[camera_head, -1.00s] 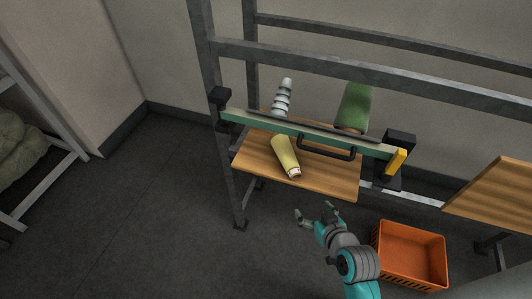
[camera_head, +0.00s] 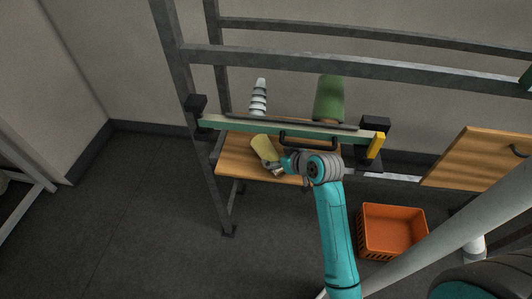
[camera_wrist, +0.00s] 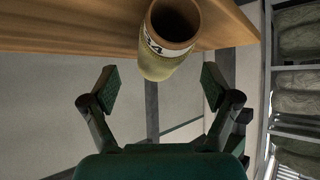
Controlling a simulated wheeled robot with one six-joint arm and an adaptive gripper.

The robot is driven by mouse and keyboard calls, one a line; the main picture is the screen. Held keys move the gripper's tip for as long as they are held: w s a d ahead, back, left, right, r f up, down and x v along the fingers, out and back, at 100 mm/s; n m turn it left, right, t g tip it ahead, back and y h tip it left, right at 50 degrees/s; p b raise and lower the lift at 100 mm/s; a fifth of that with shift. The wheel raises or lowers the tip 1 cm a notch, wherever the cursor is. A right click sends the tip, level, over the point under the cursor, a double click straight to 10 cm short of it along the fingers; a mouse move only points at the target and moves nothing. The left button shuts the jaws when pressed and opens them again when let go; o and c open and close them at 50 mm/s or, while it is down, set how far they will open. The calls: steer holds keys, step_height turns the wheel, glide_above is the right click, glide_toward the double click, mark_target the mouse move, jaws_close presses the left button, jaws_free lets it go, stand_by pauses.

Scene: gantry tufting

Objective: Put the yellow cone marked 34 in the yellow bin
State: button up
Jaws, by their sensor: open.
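The yellow cone (camera_head: 263,149) lies on its side on the wooden table (camera_head: 237,160). In the wrist view the cone (camera_wrist: 157,62) shows its open brown end and a white label reading 34 or similar, partly cut off. My gripper (camera_head: 278,167) is at the cone's near end in the head view. In the wrist view my gripper (camera_wrist: 158,85) is open, with its two fingers apart on either side of the cone's lower end. Whether a finger touches the cone I cannot tell. No yellow bin is in view.
A teal rail with a black handle (camera_head: 309,137) crosses above the table. A striped white cone (camera_head: 259,96) and a green cone (camera_head: 328,98) stand behind it. An orange crate (camera_head: 391,231) is on the floor at right. A second wooden board (camera_head: 470,160) is at far right.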

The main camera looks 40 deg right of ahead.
mark_target(274, 156)
steer(key=shift+x, duration=2.3)
steer(key=shift+s+f, duration=0.1)
steer(key=shift+s, duration=0.05)
steer(key=c, duration=1.4)
